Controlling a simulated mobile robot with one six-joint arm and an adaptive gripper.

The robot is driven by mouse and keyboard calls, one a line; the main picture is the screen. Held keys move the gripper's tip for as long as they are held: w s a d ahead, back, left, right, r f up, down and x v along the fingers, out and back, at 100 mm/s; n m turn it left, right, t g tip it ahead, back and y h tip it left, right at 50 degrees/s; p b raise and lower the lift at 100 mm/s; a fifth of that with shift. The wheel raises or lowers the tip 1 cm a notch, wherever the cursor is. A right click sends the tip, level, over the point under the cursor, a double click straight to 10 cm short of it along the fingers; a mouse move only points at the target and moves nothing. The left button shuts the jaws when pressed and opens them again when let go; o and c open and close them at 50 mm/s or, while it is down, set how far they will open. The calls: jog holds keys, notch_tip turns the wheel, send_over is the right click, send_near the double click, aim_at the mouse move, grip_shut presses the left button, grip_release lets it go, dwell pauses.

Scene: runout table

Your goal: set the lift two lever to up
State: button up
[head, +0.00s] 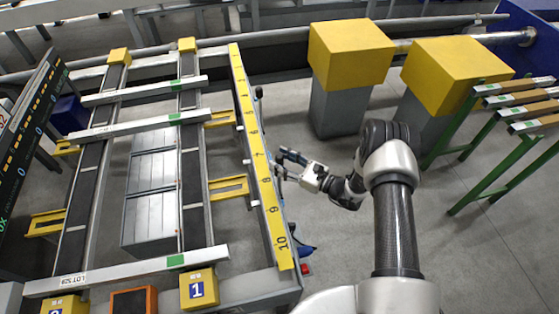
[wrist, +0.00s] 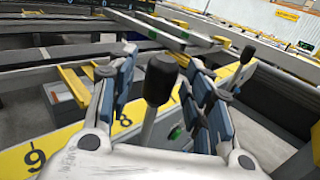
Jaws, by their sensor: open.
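A lever with a black knob (wrist: 160,78) and a pale metal shaft stands between the spread fingers of my gripper (wrist: 162,62) in the wrist view. Its shaft rises beside the yellow numbered scale (wrist: 24,158), near the 8. No label shows to tell whether it is the lift two lever. In the head view my gripper (head: 282,162) is just right of the yellow scale (head: 264,185), near the 7 and 8. My gripper is open, with a finger on each side of the knob; whether either touches it cannot be told. The lever is hard to make out in the head view.
Another black knob (head: 258,92) stands farther along the scale's edge. A blue handle (head: 305,251) and a red button (head: 305,268) are near its front end. Pale bars (head: 135,91) lie across the runout table. Yellow-topped posts (head: 350,55) stand beyond my arm.

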jog(key=shift+w+a, duration=0.25)
jog(key=shift+a, duration=0.25)
grip_shut()
dwell(0.3)
